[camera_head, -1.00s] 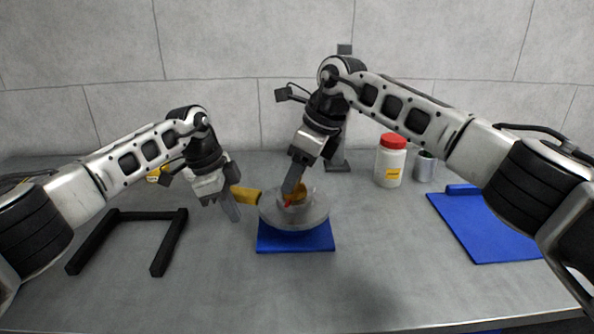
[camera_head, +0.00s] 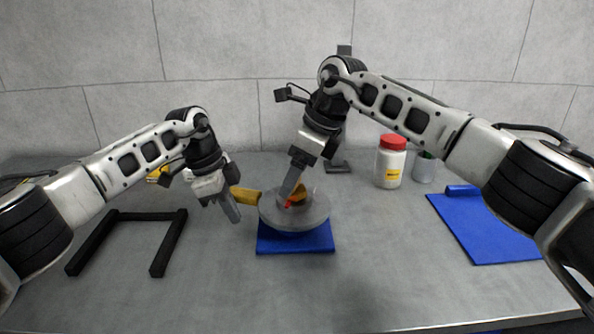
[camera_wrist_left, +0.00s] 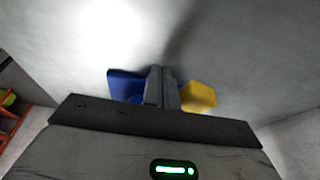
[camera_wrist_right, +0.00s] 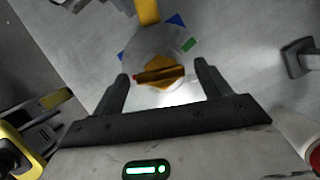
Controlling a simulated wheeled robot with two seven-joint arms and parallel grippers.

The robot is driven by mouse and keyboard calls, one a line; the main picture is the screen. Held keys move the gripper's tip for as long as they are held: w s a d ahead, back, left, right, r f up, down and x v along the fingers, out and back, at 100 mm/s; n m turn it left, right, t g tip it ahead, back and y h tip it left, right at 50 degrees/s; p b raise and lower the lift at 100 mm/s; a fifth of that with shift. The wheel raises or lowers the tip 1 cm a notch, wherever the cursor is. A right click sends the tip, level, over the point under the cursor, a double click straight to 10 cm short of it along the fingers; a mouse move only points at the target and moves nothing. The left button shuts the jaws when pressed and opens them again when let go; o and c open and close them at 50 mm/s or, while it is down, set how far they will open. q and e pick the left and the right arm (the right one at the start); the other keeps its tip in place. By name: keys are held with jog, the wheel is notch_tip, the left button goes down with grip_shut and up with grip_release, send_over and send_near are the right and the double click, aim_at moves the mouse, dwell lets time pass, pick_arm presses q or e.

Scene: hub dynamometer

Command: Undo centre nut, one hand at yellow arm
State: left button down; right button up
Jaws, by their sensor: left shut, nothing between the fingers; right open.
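The grey round hub (camera_head: 300,215) stands above a blue mat (camera_head: 290,243). The yellow centre nut (camera_wrist_right: 160,72), with a red mark at one end, sits in its middle; it shows partly in the head view (camera_head: 299,193). The yellow arm (camera_head: 246,195) juts from the hub's left side and also shows in the left wrist view (camera_wrist_left: 198,95). My left gripper (camera_head: 236,219) is shut and empty, close beside the yellow arm's end. My right gripper (camera_head: 284,196) is open above the hub, its fingers on both sides of the nut in the right wrist view (camera_wrist_right: 162,92).
A black U-shaped frame (camera_head: 128,215) lies on the left. A white jar with a red lid (camera_head: 390,162) and a small metal can (camera_head: 425,168) stand back right. A second blue mat (camera_head: 485,225) lies at right. The table's front middle is clear.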

jog(key=v, duration=1.2)
pick_arm(q)
jog(key=shift+r, duration=0.1)
pick_arm(e)
jog(key=shift+r, duration=0.1)
pick_arm(q)
notch_tip(320, 180, up, 9)
jog(key=s+p, duration=0.1)
jog(key=p, duration=0.9)
jog(key=shift+s+a, duration=0.25)
pick_arm(e)
notch_tip(320, 180, up, 10)
